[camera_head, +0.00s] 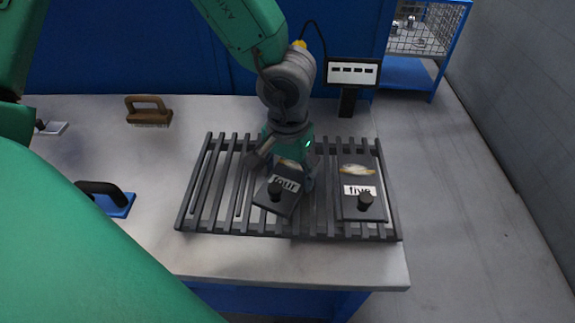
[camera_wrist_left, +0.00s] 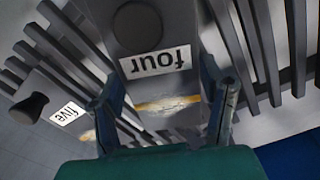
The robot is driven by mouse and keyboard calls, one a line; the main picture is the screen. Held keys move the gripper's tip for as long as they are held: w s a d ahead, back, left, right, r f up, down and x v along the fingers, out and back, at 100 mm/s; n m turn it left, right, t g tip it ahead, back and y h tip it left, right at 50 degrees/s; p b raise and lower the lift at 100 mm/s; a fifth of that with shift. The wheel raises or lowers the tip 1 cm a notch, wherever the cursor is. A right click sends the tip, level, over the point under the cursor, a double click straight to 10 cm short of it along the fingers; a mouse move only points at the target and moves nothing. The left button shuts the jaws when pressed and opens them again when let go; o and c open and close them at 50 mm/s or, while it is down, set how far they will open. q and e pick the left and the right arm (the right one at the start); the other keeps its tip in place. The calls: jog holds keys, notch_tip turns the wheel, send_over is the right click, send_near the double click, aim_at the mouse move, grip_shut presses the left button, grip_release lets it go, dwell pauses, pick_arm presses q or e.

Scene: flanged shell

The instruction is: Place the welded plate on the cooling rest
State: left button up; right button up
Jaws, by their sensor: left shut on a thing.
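A dark grey plate labelled "four" (camera_head: 279,190) has a round black knob and a tan weld mark. My left gripper (camera_head: 284,172) is shut on it, over the middle of the slatted cooling rest (camera_head: 222,226). The plate sits slightly turned to the slats; I cannot tell whether it touches them. In the left wrist view the "four" plate (camera_wrist_left: 150,72) lies between the two fingers. A second plate labelled "five" (camera_head: 358,181) lies on the right part of the rest and shows at the left of the wrist view (camera_wrist_left: 62,112). My right gripper is not in view.
The left part of the rest is bare. A brown-handled brush (camera_head: 148,110) lies at the back left of the table, and a blue tool with a black handle (camera_head: 108,198) at the left. A small display (camera_head: 352,73) stands behind the rest.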

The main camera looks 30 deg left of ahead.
aim_at(289, 177)
pick_arm(q)
jog(key=shift+w+d+f, duration=0.1)
jog(key=shift+d+f, duration=0.1)
jog(key=shift+f, duration=0.1)
jog(key=shift+d+r, duration=0.1)
jog(key=shift+d, duration=0.15)
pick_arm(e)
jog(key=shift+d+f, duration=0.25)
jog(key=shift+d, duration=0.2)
pick_arm(q)
jog(key=o, duration=1.6)
jog(key=shift+a, duration=0.2)
jog(key=shift+o, duration=0.4)
jog(key=shift+a, duration=0.1)
jog(key=shift+a+f, duration=0.1)
jog(key=shift+f, duration=0.1)
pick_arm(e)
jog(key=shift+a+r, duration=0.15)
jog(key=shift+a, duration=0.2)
pick_arm(q)
jog(key=shift+r, duration=0.1)
notch_tip(289, 177, up, 12)
jog(key=p, duration=0.4)
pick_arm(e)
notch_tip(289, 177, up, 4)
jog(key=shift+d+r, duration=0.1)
